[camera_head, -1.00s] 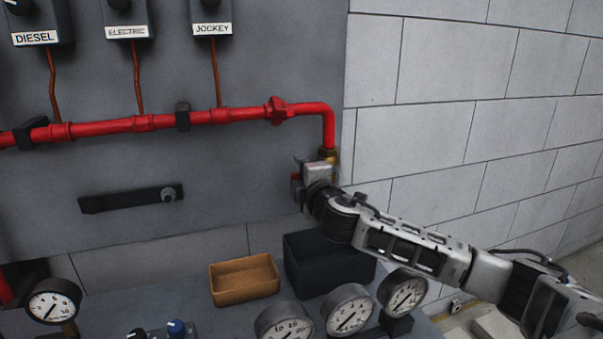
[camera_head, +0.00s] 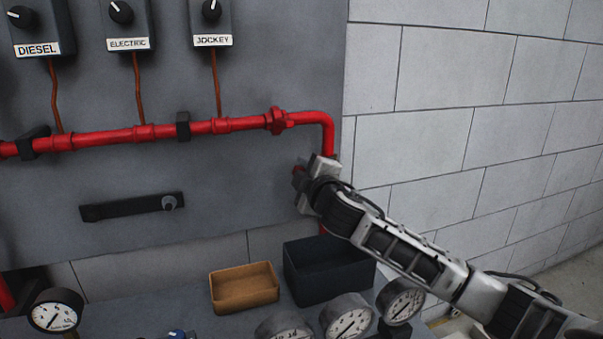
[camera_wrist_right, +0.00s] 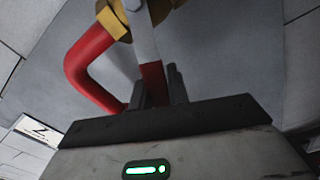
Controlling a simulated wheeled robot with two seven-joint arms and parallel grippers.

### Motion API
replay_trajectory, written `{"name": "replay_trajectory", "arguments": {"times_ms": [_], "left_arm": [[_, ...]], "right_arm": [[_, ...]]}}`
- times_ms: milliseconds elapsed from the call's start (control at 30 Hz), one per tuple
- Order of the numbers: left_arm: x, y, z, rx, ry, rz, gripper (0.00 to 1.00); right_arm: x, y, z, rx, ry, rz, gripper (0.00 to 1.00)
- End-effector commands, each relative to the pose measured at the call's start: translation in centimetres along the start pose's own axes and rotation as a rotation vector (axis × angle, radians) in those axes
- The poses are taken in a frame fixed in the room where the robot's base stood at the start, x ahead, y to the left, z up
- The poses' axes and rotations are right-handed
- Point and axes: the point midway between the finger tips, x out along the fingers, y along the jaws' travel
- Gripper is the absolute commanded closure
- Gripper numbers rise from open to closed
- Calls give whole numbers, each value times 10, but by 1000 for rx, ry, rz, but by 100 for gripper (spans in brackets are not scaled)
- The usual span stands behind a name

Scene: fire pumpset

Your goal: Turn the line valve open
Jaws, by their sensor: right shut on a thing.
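The line valve shows in the right wrist view as a brass body (camera_wrist_right: 118,14) on the red pipe, with a grey lever (camera_wrist_right: 142,38) leading to a red grip (camera_wrist_right: 153,82). My right gripper (camera_wrist_right: 157,88) is shut on this red grip, with a dark finger on each side of it. In the head view my right gripper (camera_head: 304,184) is just below the bend of the red pipe (camera_head: 322,122) and hides the brass body. A bit of the red grip (camera_head: 299,171) shows at its left. My left gripper is out of view.
A grey panel with DIESEL, ELECTRIC and JOCKEY switch boxes (camera_head: 211,22) stands behind. A dark bracket (camera_head: 130,206) is on the panel at left. A black bin (camera_head: 305,275), a brown tray (camera_head: 245,292) and several gauges (camera_head: 347,316) are below. A block wall (camera_head: 450,90) is at right.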

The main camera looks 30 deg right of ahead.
Motion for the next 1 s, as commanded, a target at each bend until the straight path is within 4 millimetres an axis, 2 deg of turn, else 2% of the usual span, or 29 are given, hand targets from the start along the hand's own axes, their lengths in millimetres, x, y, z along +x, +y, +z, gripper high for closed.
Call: {"name": "replay_trajectory", "arguments": {"times_ms": [200,433,967,1000], "left_arm": [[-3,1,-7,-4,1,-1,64],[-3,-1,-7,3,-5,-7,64],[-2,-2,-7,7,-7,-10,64],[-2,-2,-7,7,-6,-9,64]], "right_arm": [[0,11,1,142,-2,-1,100],[0,17,2,227,-2,-2,100],[0,18,3,254,-1,-1,100],[0,18,3,254,-1,-1,77]]}}
